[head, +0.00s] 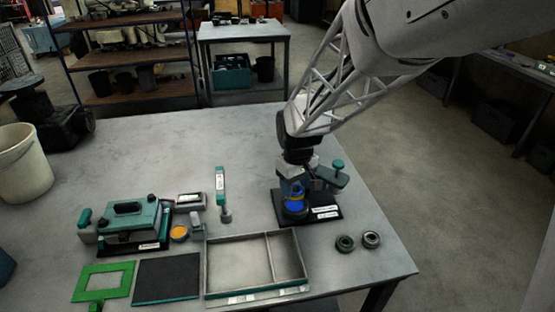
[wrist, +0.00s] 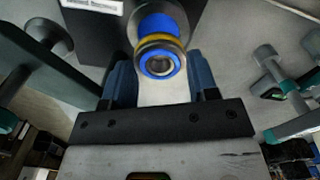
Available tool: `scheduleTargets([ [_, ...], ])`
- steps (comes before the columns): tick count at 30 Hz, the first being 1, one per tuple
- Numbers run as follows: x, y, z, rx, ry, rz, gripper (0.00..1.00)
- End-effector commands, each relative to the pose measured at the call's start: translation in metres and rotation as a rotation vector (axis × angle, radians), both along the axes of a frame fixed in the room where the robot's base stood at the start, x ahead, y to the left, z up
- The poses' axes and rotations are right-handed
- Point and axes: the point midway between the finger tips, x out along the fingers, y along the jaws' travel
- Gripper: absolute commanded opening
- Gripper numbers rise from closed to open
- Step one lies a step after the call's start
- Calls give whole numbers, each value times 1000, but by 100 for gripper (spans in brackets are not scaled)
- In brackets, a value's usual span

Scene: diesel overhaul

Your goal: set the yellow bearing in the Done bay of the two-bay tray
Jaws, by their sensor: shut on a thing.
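My gripper (wrist: 160,82) is at a black-based stand (head: 296,219) on the right of the bench, pointing down. In the wrist view its fingers are closed around the yellow-banded bearing (wrist: 160,42), which has a steel ring at its near end and blue parts around it. In the head view the yellow band of the bearing (head: 296,197) shows just above a blue part of the stand. Whether the bearing still touches the stand cannot be told. The two-bay tray (head: 266,238) lies front centre, with a wide left bay and a narrower right bay, both empty. Its front labels are unreadable.
Two dark rings (head: 345,243) lie right of the tray. A green-lever clamp (head: 333,176) rises beside the gripper. A teal fixture (head: 131,218), orange disc (head: 179,233), dark mat (head: 167,278) and green frame (head: 103,281) lie left.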

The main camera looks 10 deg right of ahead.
Motion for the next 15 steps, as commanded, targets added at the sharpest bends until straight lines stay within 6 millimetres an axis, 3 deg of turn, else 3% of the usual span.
scheduleTargets([
  [8,-17,10,6,0,-2,1,26],
  [15,-47,25,13,1,-2,3,26],
])
